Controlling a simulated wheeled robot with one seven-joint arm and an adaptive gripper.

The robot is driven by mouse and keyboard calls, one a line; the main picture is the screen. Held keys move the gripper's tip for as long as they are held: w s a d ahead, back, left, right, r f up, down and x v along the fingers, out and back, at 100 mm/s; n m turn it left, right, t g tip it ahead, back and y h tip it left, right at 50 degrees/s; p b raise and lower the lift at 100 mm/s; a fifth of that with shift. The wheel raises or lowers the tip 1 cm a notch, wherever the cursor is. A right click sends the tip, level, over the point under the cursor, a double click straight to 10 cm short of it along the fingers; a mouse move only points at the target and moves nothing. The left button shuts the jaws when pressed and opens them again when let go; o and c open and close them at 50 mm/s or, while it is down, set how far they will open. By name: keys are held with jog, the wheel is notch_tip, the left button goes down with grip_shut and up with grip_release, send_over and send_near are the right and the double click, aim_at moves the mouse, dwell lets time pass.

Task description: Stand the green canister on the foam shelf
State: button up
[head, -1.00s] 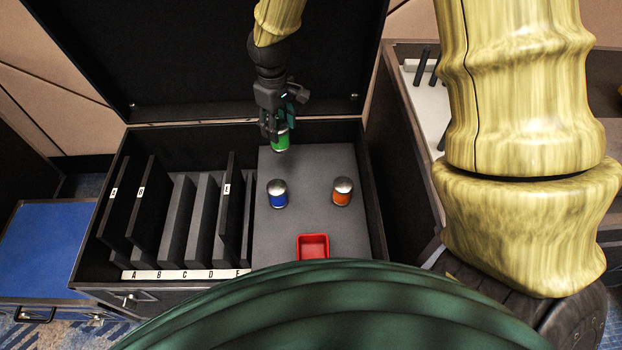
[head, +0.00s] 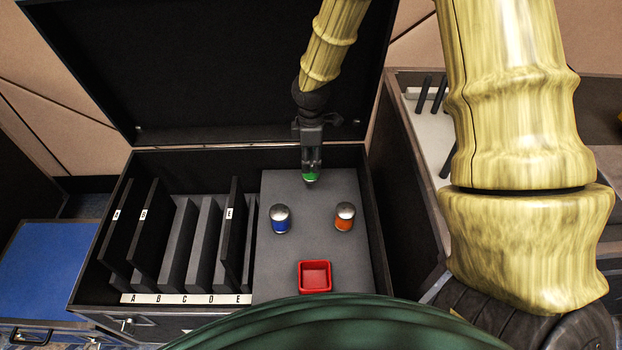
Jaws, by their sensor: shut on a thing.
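My gripper (head: 311,165) points down over the back part of the grey foam shelf (head: 285,257) in the open case. It is shut on the green canister (head: 310,178), whose lower end shows below the fingers. The fingers hide most of the canister. I cannot tell whether its base touches the foam or hangs just above it.
A blue canister (head: 280,220) and an orange canister (head: 344,217) stand on the foam, in front of my gripper to the left and right. A red tray (head: 315,276) sits nearer. Upright panels in lettered slots (head: 190,245) fill the case's left side. Foam between the canisters is clear.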

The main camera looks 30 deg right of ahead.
aim_at(311, 171)
notch_tip(311, 171, down, 6)
jog(key=shift+f+b, duration=0.1)
jog(key=shift+b, duration=0.65)
jog(key=o, duration=1.1)
notch_tip(311, 171, up, 12)
jog(key=p, duration=0.3)
jog(key=shift+p, duration=0.3)
